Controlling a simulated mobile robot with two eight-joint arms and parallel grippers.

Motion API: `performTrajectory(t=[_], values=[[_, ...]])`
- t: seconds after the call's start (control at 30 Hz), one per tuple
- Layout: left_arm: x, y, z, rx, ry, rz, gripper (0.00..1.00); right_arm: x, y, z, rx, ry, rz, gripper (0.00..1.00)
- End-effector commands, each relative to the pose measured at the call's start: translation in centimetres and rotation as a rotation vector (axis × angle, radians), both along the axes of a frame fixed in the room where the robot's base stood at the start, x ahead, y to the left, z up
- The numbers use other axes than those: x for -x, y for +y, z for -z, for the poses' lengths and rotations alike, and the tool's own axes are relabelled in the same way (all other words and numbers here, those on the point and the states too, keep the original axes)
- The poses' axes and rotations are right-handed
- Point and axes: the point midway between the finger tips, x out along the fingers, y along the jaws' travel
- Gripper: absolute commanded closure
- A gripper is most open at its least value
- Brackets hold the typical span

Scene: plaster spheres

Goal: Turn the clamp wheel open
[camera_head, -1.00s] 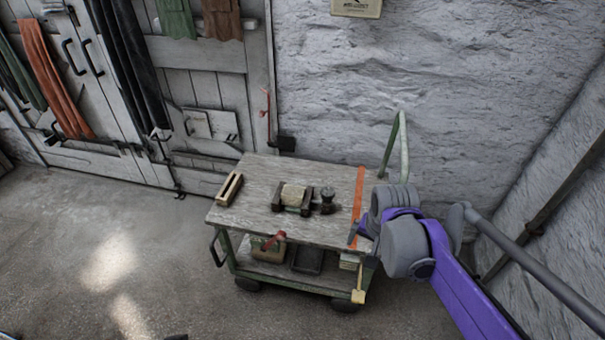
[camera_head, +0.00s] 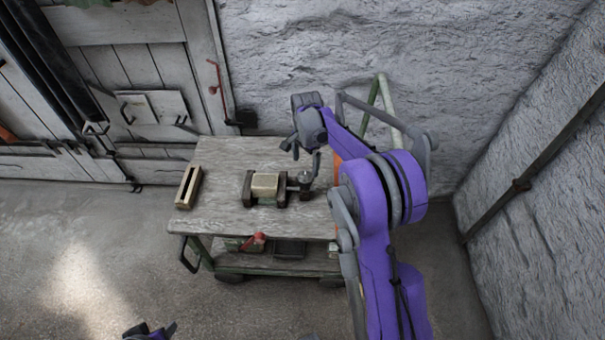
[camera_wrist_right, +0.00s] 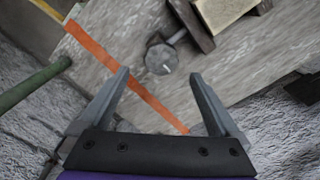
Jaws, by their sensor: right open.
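The clamp wheel (camera_head: 305,177) is a small dark round knob on a shaft at the right end of a wooden clamp (camera_head: 248,188). A pale block (camera_head: 264,185) sits between the clamp's jaws. My right gripper (camera_head: 303,154) is open and empty just above and behind the wheel. In the right wrist view the wheel (camera_wrist_right: 160,59) shows just beyond the two open fingertips (camera_wrist_right: 160,73), between them and not touched. A purple and dark part, likely my left gripper (camera_head: 150,331), is cut off at the bottom edge.
The clamp is on a worn wooden cart top (camera_head: 225,160). A slotted wooden piece (camera_head: 188,187) lies at its left. An orange strip (camera_wrist_right: 95,50) crosses its right side. A green handle (camera_head: 388,105) rises behind, near the rough wall.

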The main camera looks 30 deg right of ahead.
Motion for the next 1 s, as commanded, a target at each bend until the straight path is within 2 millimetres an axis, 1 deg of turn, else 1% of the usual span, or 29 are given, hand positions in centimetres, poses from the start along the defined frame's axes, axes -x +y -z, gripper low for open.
performTrajectory(t=[0.03,0.1,0.2,0.33,0.5,0.77,0.8,0.87,1.0], values=[[0.0,0.0,0.1,0.0,0.0,0.0,0.5,0.0,0.0,1.2,0.0,0.0,-0.001,0.02],[0.0,0.0,0.1,0.0,0.0,0.0,0.5,0.0,0.0,2.5,0.0,0.0,-0.001,0.02],[0.0,0.0,0.2,0.0,0.001,0.0,0.5,0.0,0.0,4.3,0.0,0.0,-0.002,0.02],[0.0,0.0,0.3,0.0,0.001,0.0,0.5,0.0,0.0,6.0,0.001,0.0,-0.002,0.02],[0.0,0.0,0.3,0.0,0.001,0.0,0.5,0.0,0.1,7.1,0.001,-0.001,-0.002,0.02],[0.0,0.0,0.3,0.0,0.001,0.0,0.5,0.0,0.0,7.2,0.001,-0.001,-0.002,0.02],[0.0,0.0,0.3,0.0,0.001,0.0,0.5,0.0,0.0,7.2,0.001,-0.001,-0.002,0.06],[0.0,0.0,0.3,0.0,0.001,0.0,0.5,0.0,0.0,7.2,0.001,-0.001,-0.002,0.17],[0.0,0.0,0.3,0.0,0.001,0.0,0.5,0.0,0.0,7.2,0.001,-0.001,-0.002,0.42]])
